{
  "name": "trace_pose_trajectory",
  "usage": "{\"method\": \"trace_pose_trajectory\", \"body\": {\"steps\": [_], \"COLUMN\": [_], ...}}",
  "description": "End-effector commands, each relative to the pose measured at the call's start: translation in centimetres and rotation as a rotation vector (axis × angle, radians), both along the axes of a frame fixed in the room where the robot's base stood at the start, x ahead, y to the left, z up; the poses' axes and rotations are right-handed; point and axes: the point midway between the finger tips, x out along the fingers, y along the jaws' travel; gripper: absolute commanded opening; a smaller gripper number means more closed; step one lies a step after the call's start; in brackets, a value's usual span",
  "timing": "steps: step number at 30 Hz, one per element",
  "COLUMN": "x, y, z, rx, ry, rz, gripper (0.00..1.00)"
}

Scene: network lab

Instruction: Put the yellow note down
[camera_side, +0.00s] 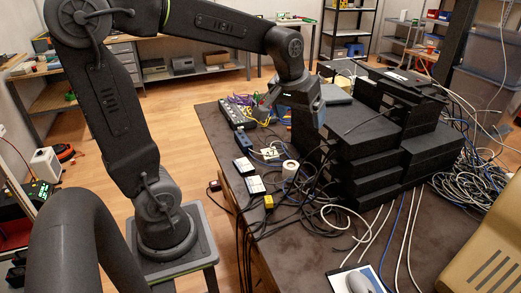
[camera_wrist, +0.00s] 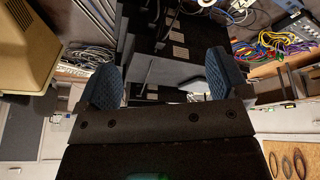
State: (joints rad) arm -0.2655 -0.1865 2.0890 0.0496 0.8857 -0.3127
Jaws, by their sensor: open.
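My gripper is open in the wrist view (camera_wrist: 165,82), its two blue padded fingers wide apart with no note visible between them. In the side view my gripper (camera_side: 265,104) hangs over the far left part of the dark table, beside the black stack. I cannot pick out the yellow note with certainty. A small pale, yellowish piece (camera_side: 270,153) lies on the table below my gripper, too small to tell if it is the note. A small yellow block-like thing (camera_side: 268,201) lies nearer the front.
A stack of black network devices (camera_side: 370,155) fills the table's middle. A grey box with ports (camera_side: 237,114) and coloured cables stand at the far left edge. A white roll (camera_side: 290,169), small devices and loose cables crowd the left side. A beige monitor (camera_side: 490,255) stands front right.

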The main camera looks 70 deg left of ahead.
Motion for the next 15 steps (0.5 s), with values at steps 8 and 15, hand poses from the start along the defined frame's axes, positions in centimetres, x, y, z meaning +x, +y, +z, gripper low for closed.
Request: {"method": "trace_pose_trajectory", "body": {"steps": [8,15], "x": [-9.9,-13.3], "y": [-7.9,-9.7], "z": [0.5,-0.6], "rx": [0.071,0.097], "ry": [-0.089,-0.121], "rz": [-0.394,-0.534], "gripper": [0.93,0.93]}}
